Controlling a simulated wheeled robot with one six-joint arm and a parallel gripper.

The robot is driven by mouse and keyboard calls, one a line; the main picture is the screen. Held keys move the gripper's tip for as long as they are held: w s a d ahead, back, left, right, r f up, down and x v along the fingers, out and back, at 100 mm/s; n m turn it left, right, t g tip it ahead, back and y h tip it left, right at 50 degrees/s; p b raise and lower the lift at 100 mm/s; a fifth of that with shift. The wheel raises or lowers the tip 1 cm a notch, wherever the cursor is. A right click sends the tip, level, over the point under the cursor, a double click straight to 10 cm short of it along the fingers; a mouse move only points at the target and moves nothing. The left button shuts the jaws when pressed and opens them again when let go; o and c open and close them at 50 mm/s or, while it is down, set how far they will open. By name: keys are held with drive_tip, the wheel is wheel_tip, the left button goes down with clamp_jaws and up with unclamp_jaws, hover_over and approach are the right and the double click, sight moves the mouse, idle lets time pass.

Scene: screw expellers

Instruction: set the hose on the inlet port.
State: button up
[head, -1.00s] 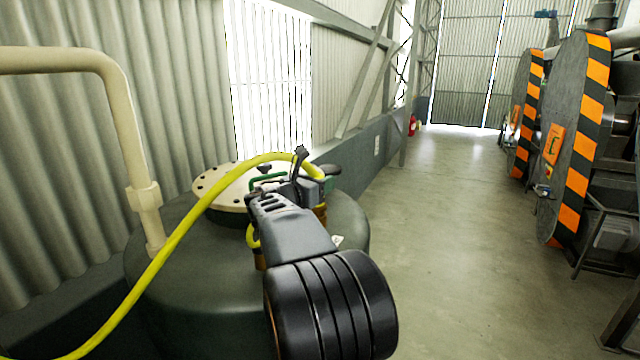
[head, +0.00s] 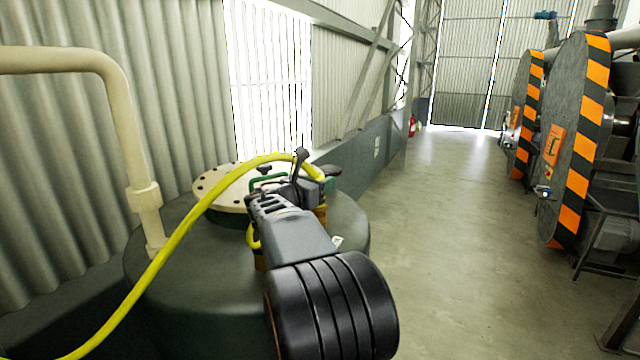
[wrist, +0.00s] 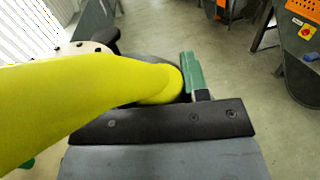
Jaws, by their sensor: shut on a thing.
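A yellow hose (head: 180,232) rises from the lower left, arches over the dark green tank (head: 200,300) and ends at my gripper (head: 300,180). My gripper is shut on the hose near its end, above the tank top. In the wrist view the hose (wrist: 90,95) crosses from the left and its end bends down in front of a green piece (wrist: 190,72). Brass-coloured fittings show partly beside and behind my gripper in the head view. The inlet port cannot be told apart clearly; my gripper and the hose hide that area, so I cannot tell whether the hose touches it.
A cream pipe (head: 128,125) stands at the tank's left. A bolted cream flange (head: 213,188) lies on the tank top behind the hose. A corrugated wall is behind. Machines with orange-black striped discs (head: 590,130) stand at the right. The floor (head: 450,220) between is clear.

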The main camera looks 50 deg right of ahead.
drive_tip(key=shift+s+f+b, duration=0.1)
drive_tip(key=shift+f+b, duration=0.4)
drive_tip(key=shift+f, duration=0.3)
drive_tip(key=shift+r, duration=0.2)
drive_tip(key=shift+r+p, duration=0.3)
drive_tip(key=shift+p, duration=0.15)
drive_tip(key=shift+w+r, duration=0.2)
drive_tip(key=shift+r, duration=0.1)
drive_tip(key=shift+s+r, duration=0.1)
idle(0.3)
drive_tip(key=shift+s+f+b, duration=0.1)
drive_tip(key=shift+f+b, duration=0.4)
drive_tip(key=shift+f, duration=0.3)
drive_tip(key=o, duration=0.8)
drive_tip(key=shift+f, duration=0.1)
